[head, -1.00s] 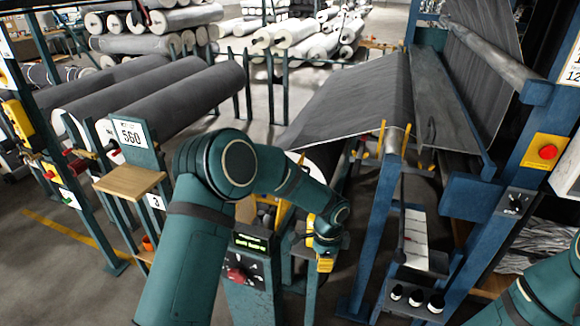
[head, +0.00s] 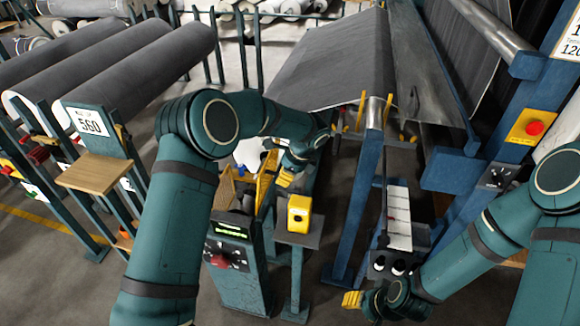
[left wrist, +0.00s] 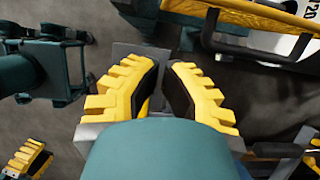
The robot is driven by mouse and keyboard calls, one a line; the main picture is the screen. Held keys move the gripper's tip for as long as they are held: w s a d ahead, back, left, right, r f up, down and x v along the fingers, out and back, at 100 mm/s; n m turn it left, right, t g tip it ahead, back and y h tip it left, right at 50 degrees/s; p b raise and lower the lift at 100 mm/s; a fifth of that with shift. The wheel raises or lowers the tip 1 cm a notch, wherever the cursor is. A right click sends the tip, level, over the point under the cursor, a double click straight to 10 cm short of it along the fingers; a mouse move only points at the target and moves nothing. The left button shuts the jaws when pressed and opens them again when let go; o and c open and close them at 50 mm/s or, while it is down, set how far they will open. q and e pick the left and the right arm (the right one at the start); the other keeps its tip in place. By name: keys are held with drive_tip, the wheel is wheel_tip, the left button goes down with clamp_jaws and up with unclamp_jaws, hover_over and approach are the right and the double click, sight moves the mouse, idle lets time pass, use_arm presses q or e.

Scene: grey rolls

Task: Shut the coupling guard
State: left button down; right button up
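The left gripper (head: 286,178) has yellow ridged fingers and hangs above the floor-standing machinery, left of a blue post. In the left wrist view its two fingers (left wrist: 162,85) stand slightly apart with a narrow gap and nothing visibly held. A yellow-edged, box-like frame (head: 265,190), possibly the coupling guard, stands just left of and below it; I cannot tell its exact position. A yellow panel with a black bar handle (left wrist: 240,48) lies ahead right in the left wrist view, apart from the fingers. The right gripper (head: 352,299) is low at the front; its opening is unclear.
A control post (head: 238,262) with a red knob and lit display stands in front. A yellow box (head: 299,213) sits on a grey stand beside it. A blue upright (head: 358,200) stands close on the right. Grey rolls (head: 120,85) lie at left.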

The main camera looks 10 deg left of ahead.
sight(275, 174)
use_arm(q)
drive_tip(key=shift+w+a+f, duration=0.1)
drive_tip(key=shift+a+f, duration=0.1)
drive_tip(key=shift+a, duration=0.6)
drive_tip(key=shift+s+a+f, duration=0.1)
drive_tip(key=shift+a+f, duration=0.1)
drive_tip(key=shift+a, duration=0.55)
drive_tip(key=shift+w+a+f, duration=0.1)
drive_tip(key=shift+a+f, duration=0.1)
drive_tip(key=shift+a, duration=0.6)
